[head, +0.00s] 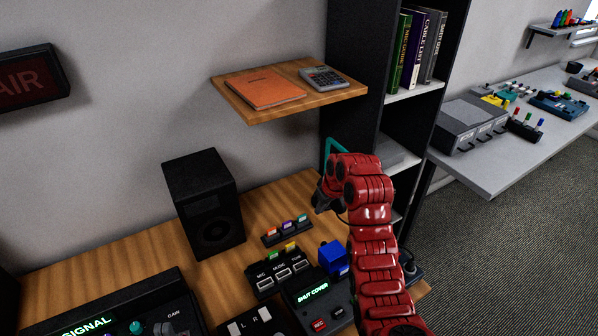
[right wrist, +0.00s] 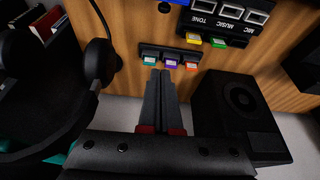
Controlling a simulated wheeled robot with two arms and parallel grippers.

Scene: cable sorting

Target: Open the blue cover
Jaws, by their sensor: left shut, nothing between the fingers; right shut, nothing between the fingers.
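The blue cover (head: 333,257) shows as a blue block at the back of a small black console (head: 312,292) on the wooden desk. The console's lit display reads "SHUT COVER". I cannot tell whether the cover is open or shut. A bit of blue (right wrist: 180,2) shows at the top edge in the right wrist view. My right gripper (head: 322,203) is above the desk, up and behind the cover, apart from it. In the right wrist view its fingers (right wrist: 164,76) are together and empty, over a row of coloured plugs. My left gripper is not in view.
A strip with coloured plugs (head: 287,232) and a black MIC/MUSIC/TONE box (head: 277,274) sit left of the cover. A black speaker (head: 204,203) stands further left. A wooden shelf (head: 240,103) hangs above. Black headphones (right wrist: 100,62) are beside the right gripper in its wrist view.

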